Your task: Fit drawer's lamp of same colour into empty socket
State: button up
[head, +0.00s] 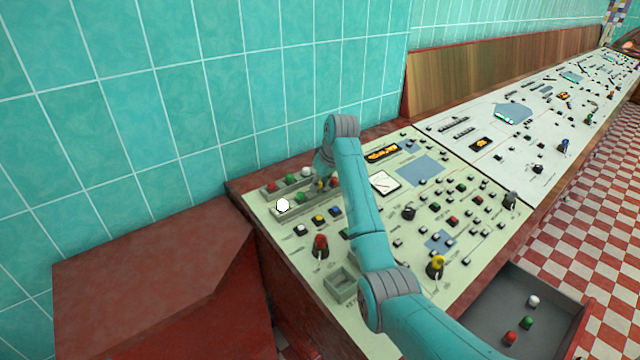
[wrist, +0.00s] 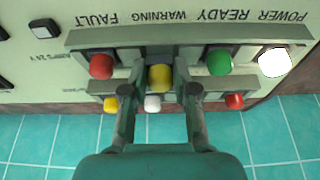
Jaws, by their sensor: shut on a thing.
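My gripper (wrist: 160,88) is shut on a yellow lamp (wrist: 160,76), with one finger on either side of it. In the wrist view the lamp is at the WARNING place of the labelled lamp row (wrist: 260,36), between a red lamp (wrist: 102,65) and a green lamp (wrist: 220,62). A lit white lamp (wrist: 275,62) is at that row's end. The socket under the yellow lamp is hidden, and I cannot tell whether the lamp is fully seated. In the head view my gripper (head: 322,184) is at the row, partly hidden by my arm. The open drawer (head: 487,312) holds white, green and red lamps.
A second lamp row stands close behind, with yellow (wrist: 110,104), white (wrist: 152,103) and red (wrist: 234,101) lamps. The tiled wall (head: 220,100) rises just beyond. Knobs, including a red one (head: 320,242), and a small open box (head: 341,285) stand on the panel.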

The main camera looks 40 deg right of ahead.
jog(key=shift+f, duration=0.25)
dwell(1.2)
jog(key=shift+r, duration=0.3)
jog(key=shift+f, duration=0.35)
dwell(2.1)
jog(key=shift+r, duration=0.35)
jog(key=shift+f, duration=0.55)
dwell(1.5)
jog(key=o, duration=1)
